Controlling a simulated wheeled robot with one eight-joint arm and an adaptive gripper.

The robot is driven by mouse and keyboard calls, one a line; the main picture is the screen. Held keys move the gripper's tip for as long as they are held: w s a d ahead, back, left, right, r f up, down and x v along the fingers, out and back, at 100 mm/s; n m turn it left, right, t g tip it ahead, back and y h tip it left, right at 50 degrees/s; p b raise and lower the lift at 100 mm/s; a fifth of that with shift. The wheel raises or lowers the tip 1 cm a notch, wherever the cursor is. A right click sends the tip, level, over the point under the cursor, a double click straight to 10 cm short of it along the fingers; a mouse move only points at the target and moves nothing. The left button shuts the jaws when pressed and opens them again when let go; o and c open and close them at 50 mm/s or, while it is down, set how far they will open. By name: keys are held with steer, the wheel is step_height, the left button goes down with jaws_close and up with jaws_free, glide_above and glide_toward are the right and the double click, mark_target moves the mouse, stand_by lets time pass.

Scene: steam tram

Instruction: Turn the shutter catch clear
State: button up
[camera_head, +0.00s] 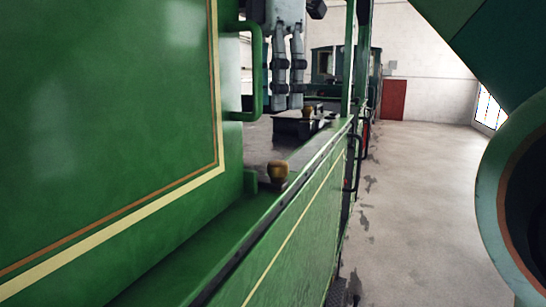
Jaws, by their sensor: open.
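A small brass-coloured knob (277,173) stands on the green ledge beside the large green panel. I cannot tell for sure whether it is the shutter catch. A second brass-coloured knob (308,111) sits farther back at a black box-like fitting (296,126). My gripper (288,103) hangs from the top of the view with two grey fingers pointing down, open and with nothing seen between them. It appears above the black fitting and beyond the nearer knob. Contact with the fitting cannot be judged.
A large green panel (100,110) with yellow and orange lining fills the left. A green handrail (257,75) and a green post (348,60) flank the opening. A round teal-rimmed form (492,190) stands at right. The grey floor (425,180) is mostly clear.

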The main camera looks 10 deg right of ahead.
mark_target(278, 163)
step_height(278, 163, down, 12)
steer(key=shift+r+p, duration=0.2)
steer(key=shift+p, duration=0.5)
steer(key=shift+c, duration=0.2)
steer(key=c, duration=1)
